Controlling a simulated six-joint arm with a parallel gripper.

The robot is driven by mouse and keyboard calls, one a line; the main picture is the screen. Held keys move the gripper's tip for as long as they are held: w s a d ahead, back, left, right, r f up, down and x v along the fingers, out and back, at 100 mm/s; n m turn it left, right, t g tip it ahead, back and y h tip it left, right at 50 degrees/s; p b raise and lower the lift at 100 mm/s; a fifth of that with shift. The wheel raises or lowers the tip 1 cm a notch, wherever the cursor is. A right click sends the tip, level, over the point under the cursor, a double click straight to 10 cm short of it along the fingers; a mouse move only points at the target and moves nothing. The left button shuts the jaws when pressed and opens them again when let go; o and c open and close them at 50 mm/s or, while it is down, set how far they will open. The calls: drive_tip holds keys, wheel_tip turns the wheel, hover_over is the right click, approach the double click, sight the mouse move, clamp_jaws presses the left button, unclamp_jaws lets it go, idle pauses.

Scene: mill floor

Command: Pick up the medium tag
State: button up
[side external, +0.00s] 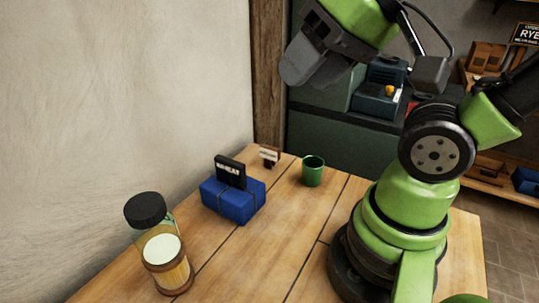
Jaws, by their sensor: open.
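A black tag (231,172) with pale lettering, which seems to read "WHEAT", stands upright on a blue block (233,200) on the table. A smaller brown and white tag-like piece (269,156) stands farther back on the table; its face is too small to read. I cannot tell for sure which one is the medium tag. My gripper (301,72) is high above the table's far end, above and to the right of both tags in the picture. It is open and touches nothing; its fingers are seen at an angle.
A green cup (313,171) stands right of the small piece. A glass jar (160,245) with a black lid stands at the near left. The wooden table (285,240) is clear in the middle. A plaster wall (120,100) borders it at left, with a wooden post (268,75) behind.

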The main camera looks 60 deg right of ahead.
drive_tip(key=w+d+n+g+h, duration=0.1)
drive_tip(key=w+d+g, duration=0.1)
drive_tip(key=w+d, duration=0.35)
drive_tip(key=n+g, duration=0.3)
drive_tip(key=g, duration=0.1)
hover_over(270, 147)
drive_tip(key=a, duration=0.2)
wheel_tip(270, 147, down, 16)
drive_tip(key=shift+g+h, duration=0.4)
drive_tip(key=shift+g, duration=0.1)
drive_tip(key=f, duration=0.2)
drive_tip(key=d+f, duration=0.1)
drive_tip(key=f, duration=0.3)
drive_tip(key=shift+s+d+f, duration=0.1)
drive_tip(key=shift+d+f, duration=0.25)
drive_tip(key=shift+f, duration=0.05)
wheel_tip(270, 147, down, 6)
drive_tip(key=shift+r, duration=0.15)
drive_tip(key=shift+c, duration=0.2)
clamp_jaws()
